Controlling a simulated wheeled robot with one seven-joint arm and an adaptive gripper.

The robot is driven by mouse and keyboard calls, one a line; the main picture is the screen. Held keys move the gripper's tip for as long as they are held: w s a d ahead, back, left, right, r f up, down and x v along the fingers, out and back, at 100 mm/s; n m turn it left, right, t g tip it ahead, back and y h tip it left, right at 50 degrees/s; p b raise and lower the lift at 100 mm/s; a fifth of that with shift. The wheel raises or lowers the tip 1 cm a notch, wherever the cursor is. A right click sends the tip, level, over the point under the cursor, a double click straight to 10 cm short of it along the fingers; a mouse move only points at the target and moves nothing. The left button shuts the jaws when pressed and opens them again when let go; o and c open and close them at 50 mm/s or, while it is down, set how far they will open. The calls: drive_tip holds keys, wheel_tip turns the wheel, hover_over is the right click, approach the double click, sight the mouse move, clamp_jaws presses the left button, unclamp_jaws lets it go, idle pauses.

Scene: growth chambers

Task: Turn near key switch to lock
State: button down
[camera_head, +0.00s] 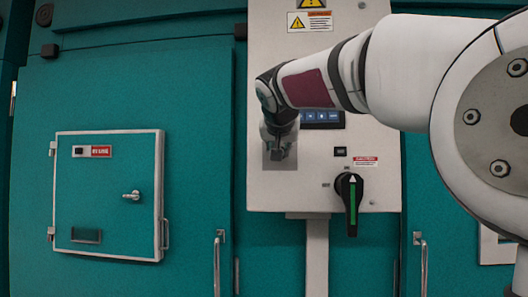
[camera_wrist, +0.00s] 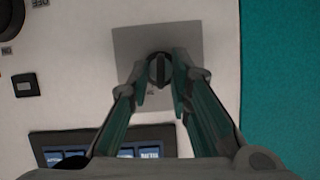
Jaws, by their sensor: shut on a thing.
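The key switch (camera_wrist: 159,70) is a dark round knob with a raised bar on a grey square plate (camera_wrist: 128,42), seen in the wrist view. My gripper (camera_wrist: 159,82) has one finger on each side of the knob and is shut on it. In the head view my gripper (camera_head: 279,153) is at the grey plate (camera_head: 284,163) on the light control panel, and it hides the key switch. The knob's bar looks roughly upright in the wrist view. Its position labels cannot be read.
The control panel (camera_head: 270,195) carries a black rotary handle (camera_head: 350,190) with a green stripe, right of and below the gripper, and a display (camera_head: 322,118). A teal chamber door (camera_head: 100,100) with a small hatch (camera_head: 107,195) is at left. Door handles (camera_head: 217,265) stick out below.

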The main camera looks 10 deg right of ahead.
drive_tip(key=n, duration=0.1)
drive_tip(key=n+h, duration=0.1)
drive_tip(key=shift+a+n+h, duration=0.25)
drive_tip(key=shift+n+h, duration=0.05)
drive_tip(key=shift+w+a+n+g+h+b, duration=0.1)
drive_tip(key=shift+n+g+h+b, duration=0.25)
drive_tip(key=shift+n+h, duration=0.55)
drive_tip(key=shift+n, duration=0.3)
drive_tip(key=shift+f, duration=0.1)
drive_tip(key=c, duration=1.8)
unclamp_jaws()
drive_tip(key=v, duration=1.2)
